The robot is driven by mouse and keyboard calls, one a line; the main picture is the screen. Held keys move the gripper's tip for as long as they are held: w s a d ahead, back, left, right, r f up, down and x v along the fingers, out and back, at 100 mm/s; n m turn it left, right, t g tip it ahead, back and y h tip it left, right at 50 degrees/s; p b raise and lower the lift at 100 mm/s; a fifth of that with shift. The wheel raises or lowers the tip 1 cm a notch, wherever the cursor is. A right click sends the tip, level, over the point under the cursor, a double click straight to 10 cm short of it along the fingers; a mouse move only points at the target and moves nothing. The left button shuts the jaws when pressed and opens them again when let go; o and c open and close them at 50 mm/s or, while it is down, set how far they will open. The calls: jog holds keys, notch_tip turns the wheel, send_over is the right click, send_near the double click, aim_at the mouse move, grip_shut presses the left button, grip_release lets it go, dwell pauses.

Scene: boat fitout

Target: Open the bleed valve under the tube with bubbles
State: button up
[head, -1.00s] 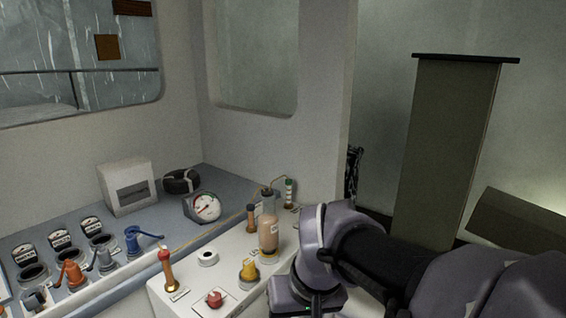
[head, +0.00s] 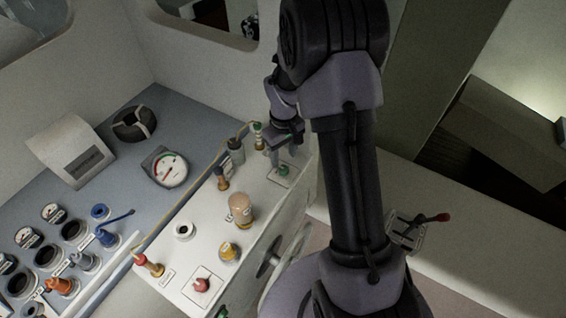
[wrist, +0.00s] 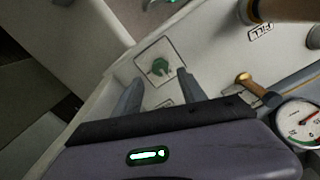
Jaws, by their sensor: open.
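A green valve knob (head: 284,171) stands on a square plate at the console's far right corner. In the wrist view the green knob (wrist: 160,66) lies just beyond and between my fingertips, apart from them. My gripper (head: 284,156) is open and empty above it; its two fingers show in the wrist view (wrist: 158,88). A yellow knob (head: 229,250) and a red knob (head: 201,284) sit nearer on the console. A clear tube with brownish fluid (head: 240,208) stands beyond the yellow knob. I cannot make out bubbles in any tube.
The white console (head: 208,235) also carries a small tube with coloured bands (head: 258,136), a grey cylinder (head: 236,150) and a red-handled lever (head: 149,266). A round gauge (head: 165,168) is to the left. A wheel (head: 270,256) sits on the console's side.

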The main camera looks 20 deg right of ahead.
aim_at(284, 169)
notch_tip(284, 169, down, 5)
jog(key=shift+s+a, duration=0.1)
jog(key=shift+s, duration=0.05)
jog(key=shift+f, duration=0.5)
grip_shut()
